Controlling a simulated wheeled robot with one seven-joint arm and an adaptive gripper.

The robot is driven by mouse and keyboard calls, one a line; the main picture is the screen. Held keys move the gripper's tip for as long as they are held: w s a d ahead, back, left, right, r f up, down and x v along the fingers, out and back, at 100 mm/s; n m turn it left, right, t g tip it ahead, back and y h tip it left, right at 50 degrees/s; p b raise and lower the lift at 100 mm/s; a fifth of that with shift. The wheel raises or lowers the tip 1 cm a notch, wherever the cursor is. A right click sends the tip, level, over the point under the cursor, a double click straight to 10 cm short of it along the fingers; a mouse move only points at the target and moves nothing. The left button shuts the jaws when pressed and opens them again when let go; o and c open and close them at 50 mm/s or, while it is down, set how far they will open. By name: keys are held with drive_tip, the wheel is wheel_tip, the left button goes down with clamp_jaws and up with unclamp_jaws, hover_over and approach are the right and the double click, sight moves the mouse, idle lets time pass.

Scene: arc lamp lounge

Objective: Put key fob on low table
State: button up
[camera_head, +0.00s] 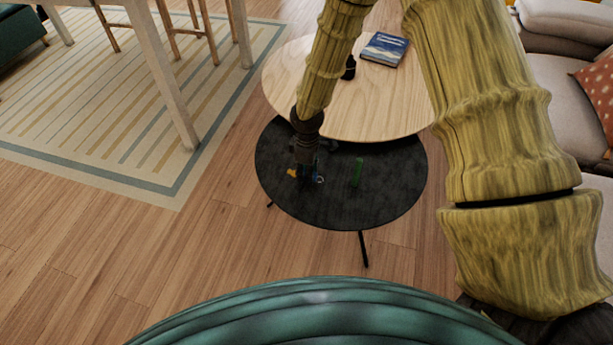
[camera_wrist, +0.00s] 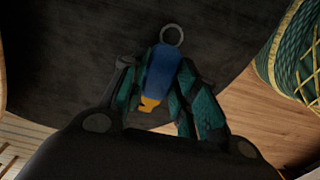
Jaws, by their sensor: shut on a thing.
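The key fob (camera_wrist: 161,72) is blue with an orange end and a grey metal ring, seen in the wrist view between my green fingers. My gripper (camera_wrist: 158,84) is shut on it, with the ring sticking out past the fingertips. In the head view my gripper (camera_head: 307,172) is over the left part of the round black low table (camera_head: 330,212); bits of the fob's orange and ring show beside it. I cannot tell whether the fob touches the black top, which also fills much of the wrist view (camera_wrist: 70,60).
A small green upright thing (camera_head: 357,172) stands on the black table, right of my gripper. A higher round wooden table (camera_head: 385,105) overlaps behind, with a blue book (camera_head: 384,49) and a dark object (camera_head: 349,68). A sofa (camera_head: 565,100) stands at the right. The black table's front is clear.

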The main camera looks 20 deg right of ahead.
drive_tip(key=shift+w+f, duration=0.1)
drive_tip(key=shift+w, duration=0.35)
drive_tip(key=shift+f+b, duration=0.5)
drive_tip(key=shift+f, duration=1.15)
drive_tip(key=o, duration=1)
drive_tip(key=shift+f, duration=0.1)
wheel_tip(320, 180, up, 12)
drive_tip(key=shift+r+p, duration=0.1)
drive_tip(key=shift+p, duration=1.1)
